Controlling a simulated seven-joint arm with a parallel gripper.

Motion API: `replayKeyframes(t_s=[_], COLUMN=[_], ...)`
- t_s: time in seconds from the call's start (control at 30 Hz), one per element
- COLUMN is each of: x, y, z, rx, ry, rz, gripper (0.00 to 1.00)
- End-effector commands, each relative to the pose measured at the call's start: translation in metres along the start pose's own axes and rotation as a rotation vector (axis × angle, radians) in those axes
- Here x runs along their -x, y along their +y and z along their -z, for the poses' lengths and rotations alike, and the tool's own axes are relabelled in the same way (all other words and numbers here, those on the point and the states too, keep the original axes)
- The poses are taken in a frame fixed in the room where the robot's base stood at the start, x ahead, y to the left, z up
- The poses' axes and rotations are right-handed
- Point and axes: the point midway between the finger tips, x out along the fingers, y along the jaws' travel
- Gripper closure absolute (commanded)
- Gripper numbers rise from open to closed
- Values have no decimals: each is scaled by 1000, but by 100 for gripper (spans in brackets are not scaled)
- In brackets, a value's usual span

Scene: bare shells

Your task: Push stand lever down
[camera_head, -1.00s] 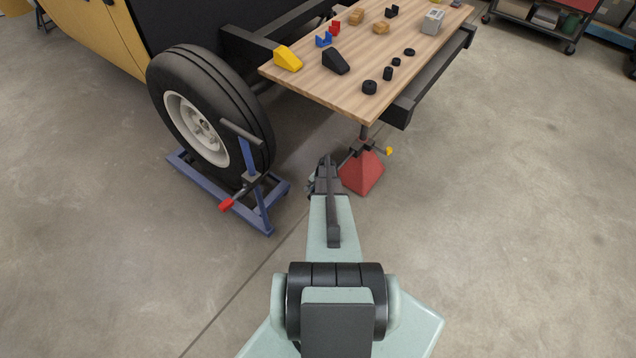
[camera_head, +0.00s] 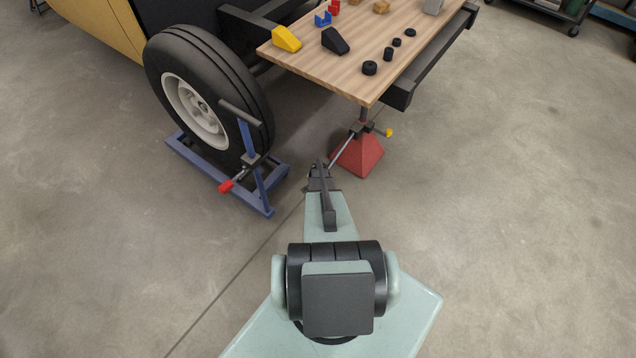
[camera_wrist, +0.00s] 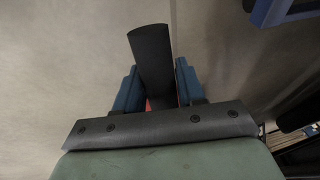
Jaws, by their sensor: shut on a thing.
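The red stand (camera_head: 359,158) is a pyramid-shaped support under the front corner of the workbench. Its thin grey lever (camera_head: 346,149) slants from the top of the stand down and left in the picture to my gripper (camera_head: 319,172). My gripper is shut on the lever's end. In the wrist view, a dark, rounded handle (camera_wrist: 152,55) stands between the two blue fingers of my gripper (camera_wrist: 156,88). A little red shows behind the handle, low between the fingers. The head view hides most of the grip behind my arm.
A wooden bench top (camera_head: 350,75) with several small blocks and black rings lies above the stand. A yellow knob (camera_head: 389,132) sticks out right of it. A wheel (camera_head: 205,100) in a blue frame (camera_head: 222,185) with a red-ended handle stands left. The floor right is clear.

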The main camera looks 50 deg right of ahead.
Motion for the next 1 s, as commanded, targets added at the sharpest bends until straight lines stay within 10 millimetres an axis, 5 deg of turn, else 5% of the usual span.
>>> replayKeyframes(t_s=[0.1,0.13,0.3,0.73,1.0], x=[-6,-6,-5,4,38], y=[1,1,1,1,2], z=[1,1,1,0,-1], rx=[1,1,0,0,0], ry=[-1,-2,-2,-2,-2], rz=[-3,-3,-2,-2,-2], gripper=[100,58,42,42,42])
